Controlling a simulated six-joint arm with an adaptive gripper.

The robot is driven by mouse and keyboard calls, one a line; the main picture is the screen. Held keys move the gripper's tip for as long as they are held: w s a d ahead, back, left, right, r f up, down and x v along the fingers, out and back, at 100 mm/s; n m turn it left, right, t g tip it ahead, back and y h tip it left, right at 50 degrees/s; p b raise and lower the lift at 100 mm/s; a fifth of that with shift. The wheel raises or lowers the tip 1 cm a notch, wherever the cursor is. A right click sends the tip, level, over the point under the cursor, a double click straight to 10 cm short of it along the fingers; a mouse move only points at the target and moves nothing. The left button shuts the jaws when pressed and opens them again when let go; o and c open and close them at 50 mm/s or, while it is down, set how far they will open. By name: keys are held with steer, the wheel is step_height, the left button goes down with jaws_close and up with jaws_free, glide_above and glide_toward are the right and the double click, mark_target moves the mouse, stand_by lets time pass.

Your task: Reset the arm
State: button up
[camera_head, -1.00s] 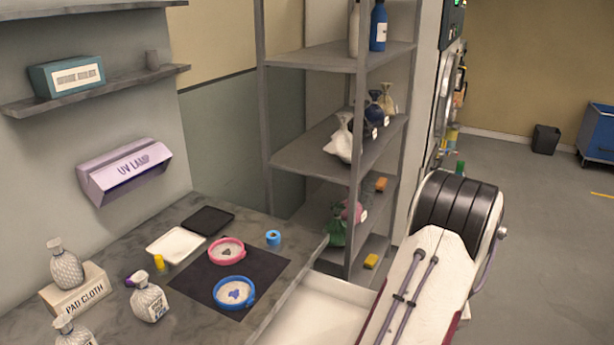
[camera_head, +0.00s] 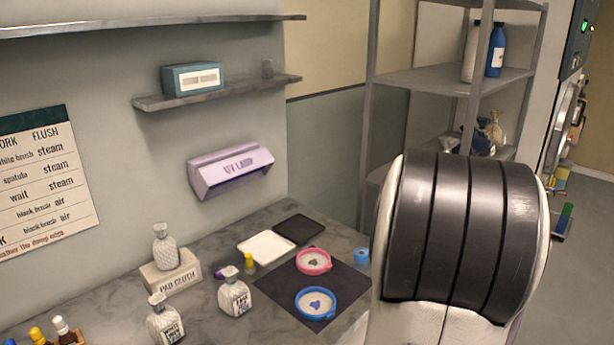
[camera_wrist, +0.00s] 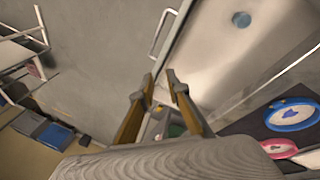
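My gripper (camera_wrist: 160,80) shows in the wrist view. Its two fingers stand apart with nothing between the tips, above the floor beside a white basin (camera_wrist: 245,50). In the head view my arm fills the right front, and the gripper itself is out of sight. The arm hides part of the shelf rack (camera_head: 440,78) and the right end of the worktop.
On the grey worktop (camera_head: 215,268) a dark mat (camera_head: 283,288) carries a pink ring (camera_head: 314,261) and a blue ring (camera_head: 316,303). Trays, labelled bottles and a pad cloth box (camera_head: 170,274) stand around it.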

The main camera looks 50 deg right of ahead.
steer(key=w+a+r+n+t+y, duration=0.1)
steer(key=w+a+r+n+t, duration=0.1)
steer(key=a, duration=1.1)
steer(key=w+a+r+n+t+y, duration=0.1)
steer(key=w+a+r+n, duration=0.4)
steer(key=a, duration=0.8)
steer(key=w+a+r+n+t+y, duration=0.1)
steer(key=w+a+r+n+t, duration=0.2)
steer(key=a+r, duration=0.4)
steer(key=shift+w+a+r+n+t, duration=0.4)
steer(key=shift+w+a+t, duration=0.35)
steer(key=shift+a, duration=2.55)
steer(key=shift+w+f, duration=0.1)
